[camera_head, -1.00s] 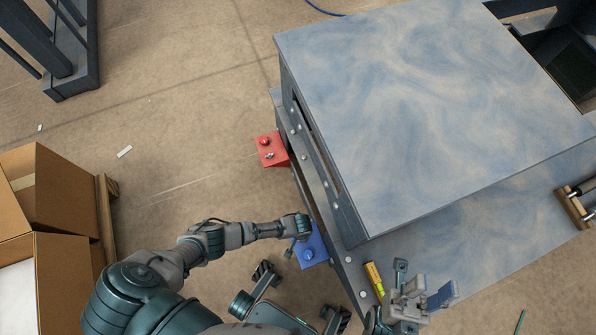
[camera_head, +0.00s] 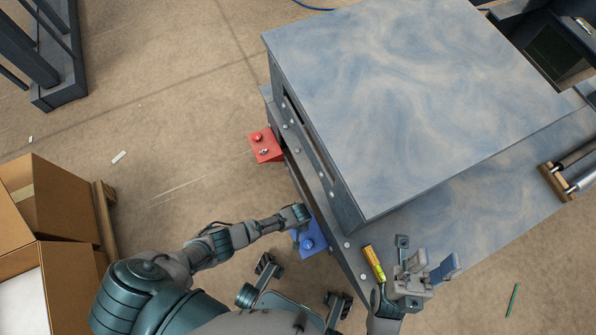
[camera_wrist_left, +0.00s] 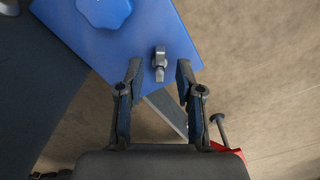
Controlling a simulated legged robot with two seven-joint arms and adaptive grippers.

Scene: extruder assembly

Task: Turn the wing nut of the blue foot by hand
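The blue foot (camera_head: 320,236) sits at the lower left edge of the machine. In the left wrist view the blue foot (camera_wrist_left: 150,28) carries a round blue knob (camera_wrist_left: 103,9) and a small grey wing nut (camera_wrist_left: 159,62). My left gripper (camera_wrist_left: 160,76) is open, with one fingertip on each side of the wing nut and a visible gap to both. In the head view my left gripper (camera_head: 298,214) is over the foot and the wing nut is hidden. My right gripper (camera_head: 426,262) is open and empty beside the machine's lower edge.
A red foot (camera_head: 265,145) stands farther along the same side. A yellow-green level (camera_head: 374,262) lies on the machine's ledge near my right gripper. Cardboard boxes (camera_head: 60,205) stand on the left. The floor between boxes and machine is mostly clear.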

